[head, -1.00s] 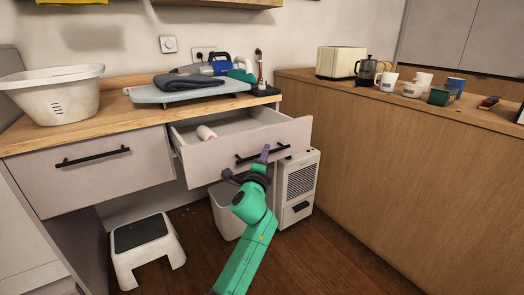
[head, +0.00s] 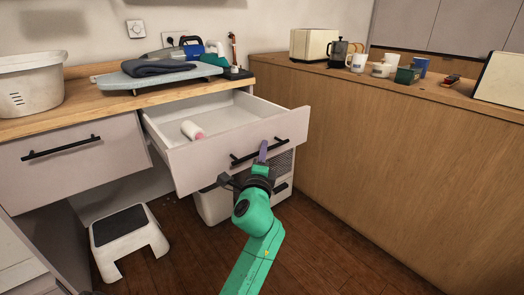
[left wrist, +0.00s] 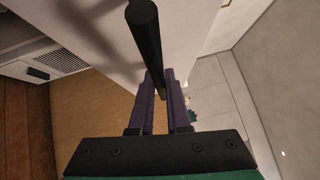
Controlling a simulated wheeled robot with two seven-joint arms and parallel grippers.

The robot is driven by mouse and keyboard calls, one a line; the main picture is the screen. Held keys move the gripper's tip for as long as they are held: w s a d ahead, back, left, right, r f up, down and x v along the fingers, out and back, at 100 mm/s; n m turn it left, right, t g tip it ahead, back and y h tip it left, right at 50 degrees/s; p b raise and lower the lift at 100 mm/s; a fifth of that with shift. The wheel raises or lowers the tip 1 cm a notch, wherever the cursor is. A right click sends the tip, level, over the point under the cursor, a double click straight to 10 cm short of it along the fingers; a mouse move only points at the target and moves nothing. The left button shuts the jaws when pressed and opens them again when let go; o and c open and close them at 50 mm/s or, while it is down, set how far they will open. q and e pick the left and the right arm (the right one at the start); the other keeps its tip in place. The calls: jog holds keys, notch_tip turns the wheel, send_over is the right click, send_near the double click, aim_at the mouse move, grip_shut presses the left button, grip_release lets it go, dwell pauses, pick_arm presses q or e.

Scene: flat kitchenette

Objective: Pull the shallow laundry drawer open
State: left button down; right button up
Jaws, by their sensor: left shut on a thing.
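The shallow laundry drawer (head: 187,167) is pulled well out from under the wooden counter in the head view. A white bottle-like item with a pink end (head: 192,130) lies inside it. Its black bar handle (head: 284,143) runs across the front panel. My left gripper (head: 262,154) is at the middle of that handle and shut on it. In the left wrist view the handle (left wrist: 145,35) runs between the two purple fingers (left wrist: 160,100), close to the pale drawer front. My right gripper is not in view.
A closed drawer (head: 70,165) is to the left. A white step stool with a dark top (head: 125,240) stands on the floor below. A wooden counter side (head: 400,190) bounds the right. Floor between is clear.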

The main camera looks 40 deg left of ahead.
pick_arm(q)
jog(key=c, duration=0.9)
grip_release()
jog(key=b+v, duration=0.2)
jog(key=v, duration=1.2)
jog(key=shift+s+b, duration=0.3)
jog(key=shift+b, duration=0.1)
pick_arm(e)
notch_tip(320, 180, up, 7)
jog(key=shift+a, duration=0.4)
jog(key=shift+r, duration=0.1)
